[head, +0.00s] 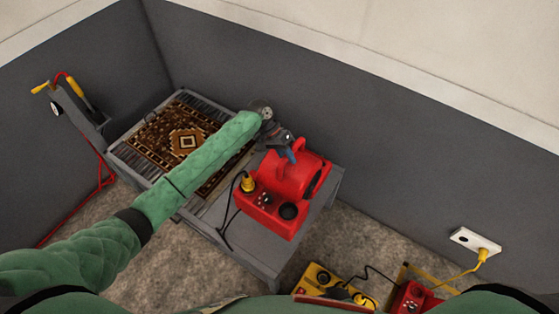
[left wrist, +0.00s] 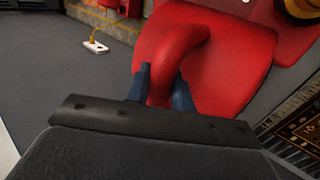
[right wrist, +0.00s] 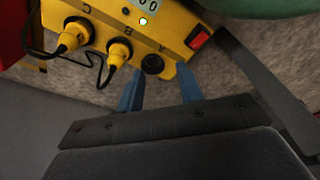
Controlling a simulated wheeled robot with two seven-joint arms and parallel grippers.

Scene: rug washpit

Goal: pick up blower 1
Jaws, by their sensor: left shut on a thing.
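I cannot tell whether the blower is lifted. My right gripper (right wrist: 160,92) is open and empty, near a yellow power box (right wrist: 170,20).
A patterned rug (head: 165,137) lies on the slatted left part of the table (head: 250,262). A second red unit (head: 412,298) is on the floor at lower right, near a wall socket (head: 475,241) with a yellow plug. Cables run beside the yellow box.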

